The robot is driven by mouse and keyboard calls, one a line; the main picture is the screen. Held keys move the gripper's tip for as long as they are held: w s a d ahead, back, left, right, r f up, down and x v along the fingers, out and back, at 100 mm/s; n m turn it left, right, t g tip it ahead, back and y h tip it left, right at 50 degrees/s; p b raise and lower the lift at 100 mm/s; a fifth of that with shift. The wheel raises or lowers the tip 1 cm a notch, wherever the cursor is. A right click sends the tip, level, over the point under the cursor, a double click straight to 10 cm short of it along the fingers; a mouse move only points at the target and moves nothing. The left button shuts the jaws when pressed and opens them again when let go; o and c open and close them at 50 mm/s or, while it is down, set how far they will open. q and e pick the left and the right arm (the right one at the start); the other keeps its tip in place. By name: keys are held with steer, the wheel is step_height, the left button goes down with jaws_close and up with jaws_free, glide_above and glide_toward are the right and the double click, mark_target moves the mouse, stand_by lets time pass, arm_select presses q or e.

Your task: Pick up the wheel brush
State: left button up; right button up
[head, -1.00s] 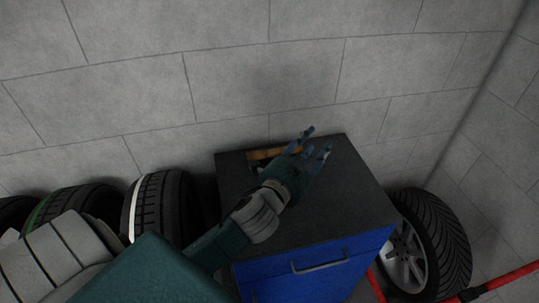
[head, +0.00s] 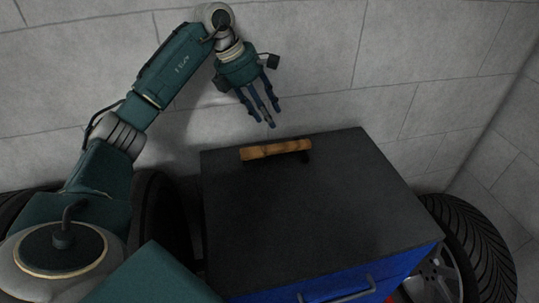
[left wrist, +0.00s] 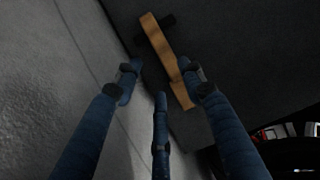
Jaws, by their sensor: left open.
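The wheel brush (head: 275,149) lies on the dark top of the blue cabinet, near its back edge. Its wooden handle shows, with a dark part at its right end. It also shows in the left wrist view (left wrist: 166,58), beyond the fingertips. My left gripper (head: 264,112) is open and empty, above and behind the brush close to the wall, fingers pointing down. In the left wrist view its fingers (left wrist: 158,85) are spread, and the right finger's tip overlaps the brush handle in the picture. I cannot tell whether it touches. My right gripper is not in view.
The blue cabinet (head: 310,210) has a bare dark top in front of the brush. A grey block wall (head: 320,60) stands close behind. A tyre with a rim (head: 468,245) leans at the right, and dark tyres (head: 160,215) stand at the left.

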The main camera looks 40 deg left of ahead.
mark_target(277, 144)
arm_select(q)
steer(key=shift+s+a+f+b, duration=0.15)
steer(key=shift+a+f+b, duration=0.2)
steer(key=shift+f, duration=0.2)
steer(key=shift+s+a+f+b, duration=0.1)
steer(key=shift+a+f+b, duration=0.25)
steer(key=shift+f, duration=0.15)
steer(key=x, duration=0.2)
steer(key=p+x, duration=0.1)
steer(key=x, duration=0.1)
steer(key=shift+d, duration=0.45)
steer(key=shift+w+f, duration=0.15)
steer(key=shift+f, duration=0.35)
steer(key=p+x, duration=0.1)
steer(key=x, duration=0.3)
steer(key=shift+d+f, duration=0.1)
steer(key=shift+f, duration=0.05)
steer(key=shift+w+f, duration=0.15)
steer(key=shift+f, duration=0.3)
steer(key=c, duration=0.9)
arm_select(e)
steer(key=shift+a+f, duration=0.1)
arm_select(q)
steer(key=shift+r, duration=0.1)
step_height(277, 144, up, 20)
steer(key=shift+b, duration=0.85)
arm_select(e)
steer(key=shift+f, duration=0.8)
